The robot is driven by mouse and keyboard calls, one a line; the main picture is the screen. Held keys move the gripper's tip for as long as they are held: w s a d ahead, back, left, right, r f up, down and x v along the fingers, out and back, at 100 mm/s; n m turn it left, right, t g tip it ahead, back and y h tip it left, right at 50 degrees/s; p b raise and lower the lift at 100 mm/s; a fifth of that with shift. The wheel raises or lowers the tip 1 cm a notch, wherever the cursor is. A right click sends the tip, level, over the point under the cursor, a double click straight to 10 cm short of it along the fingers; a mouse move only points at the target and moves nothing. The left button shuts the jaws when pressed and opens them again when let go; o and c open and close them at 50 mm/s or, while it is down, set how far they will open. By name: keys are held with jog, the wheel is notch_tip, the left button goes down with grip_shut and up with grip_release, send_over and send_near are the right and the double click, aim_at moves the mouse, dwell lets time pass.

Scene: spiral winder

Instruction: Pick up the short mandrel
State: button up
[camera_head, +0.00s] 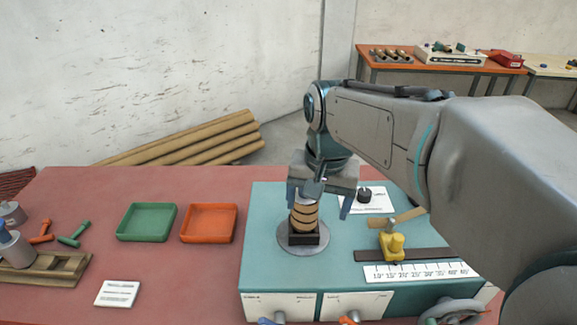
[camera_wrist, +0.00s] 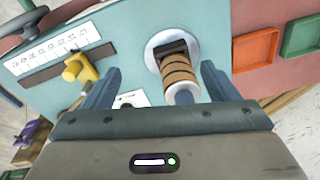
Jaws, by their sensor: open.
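A brown cylinder with dark bands (camera_head: 304,215) stands in a dark block on a round grey plate (camera_head: 291,249) on the teal machine. It also shows in the wrist view (camera_wrist: 179,70), with a pale grey end towards my gripper. I cannot tell whether this banded piece is the short mandrel or carries it. Grey cylinders (camera_head: 16,250) sit on a wooden rack at the far left; one could be a mandrel. My gripper (camera_head: 320,198) is open above the banded cylinder. In the wrist view its fingers (camera_wrist: 160,76) lie either side of the pale end, which is nearer the right finger.
A yellow clamp (camera_head: 392,245) and a scale strip (camera_head: 417,272) lie right of the plate. Green (camera_head: 146,222) and orange (camera_head: 208,223) trays stand left of the machine. A handwheel (camera_head: 452,311) sits at the front.

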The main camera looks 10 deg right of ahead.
jog(key=w+r+m, duration=0.2)
jog(key=w, duration=0.1)
jog(key=w+r+m, duration=0.3)
jog(key=w+r+m+g, duration=0.1)
jog(key=w+r+m, duration=0.2)
jog(key=shift+w+d+r, duration=0.2)
jog(key=shift+w, duration=0.1)
jog(key=shift+f, duration=0.15)
send_near(305, 204)
jog(key=w+f, duration=0.2)
jog(key=w, duration=0.1)
jog(key=shift+w+d+f, duration=0.2)
jog(key=shift+d+f, duration=0.15)
jog(key=shift+d, duration=0.05)
notch_tip(305, 204, down, 6)
jog(key=shift+s+a+r+p, duration=0.1)
jog(key=shift+a+r+p, duration=0.1)
jog(key=shift+p, duration=0.55)
jog(key=shift+c, duration=0.2)
jog(key=shift+r, duration=0.1)
jog(key=c, duration=1.7)
jog(key=shift+o, duration=0.2)
jog(key=shift+r, duration=0.1)
